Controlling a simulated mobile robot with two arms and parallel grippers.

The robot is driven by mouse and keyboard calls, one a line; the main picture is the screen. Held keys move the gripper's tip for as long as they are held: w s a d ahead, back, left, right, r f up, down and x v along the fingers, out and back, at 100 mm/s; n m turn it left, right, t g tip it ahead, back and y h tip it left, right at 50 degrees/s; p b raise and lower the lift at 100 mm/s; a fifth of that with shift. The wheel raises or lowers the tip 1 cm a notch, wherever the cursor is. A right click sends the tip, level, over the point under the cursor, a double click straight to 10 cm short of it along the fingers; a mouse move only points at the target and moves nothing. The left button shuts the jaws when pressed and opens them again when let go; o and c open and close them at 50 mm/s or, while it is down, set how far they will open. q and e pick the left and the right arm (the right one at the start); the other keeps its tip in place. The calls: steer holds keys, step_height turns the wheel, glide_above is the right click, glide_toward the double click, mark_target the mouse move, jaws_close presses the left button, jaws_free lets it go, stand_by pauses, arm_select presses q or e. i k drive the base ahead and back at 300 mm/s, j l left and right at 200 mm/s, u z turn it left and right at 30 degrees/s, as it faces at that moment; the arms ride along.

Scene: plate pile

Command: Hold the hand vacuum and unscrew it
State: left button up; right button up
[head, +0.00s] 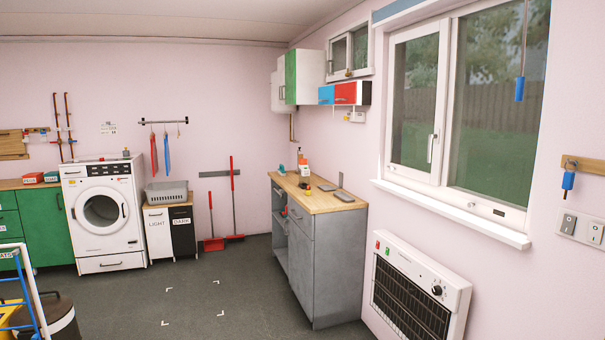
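Neither of my grippers is in the head view. Several small objects stand on the wooden top of a grey cabinet (337,260) near the middle of the picture. Among them are a white and orange thing (304,167), a small teal thing (282,170), a dark and yellow thing (304,186) and a flat grey thing (344,197). They are too small for me to tell whether one is the hand vacuum.
A white washing machine (103,241) and green cabinet (43,225) stand along the back wall. A grey basket (168,196) sits on the light and dark bins. A heater (412,290) is under the window. The dark floor (200,285) is clear in the middle.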

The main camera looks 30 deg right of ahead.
mark_target(304, 176)
steer(key=i+l+z, duration=0.15)
steer(key=i, duration=0.8)
steer(key=i+z, duration=0.1)
steer(key=i, duration=3.25)
steer(key=i+z, duration=0.45)
steer(key=i+j+z, duration=0.15)
steer(key=i+z, duration=0.25)
steer(key=i, duration=0.15)
steer(key=i+j+z, duration=0.3)
steer(key=i+z, duration=0.15)
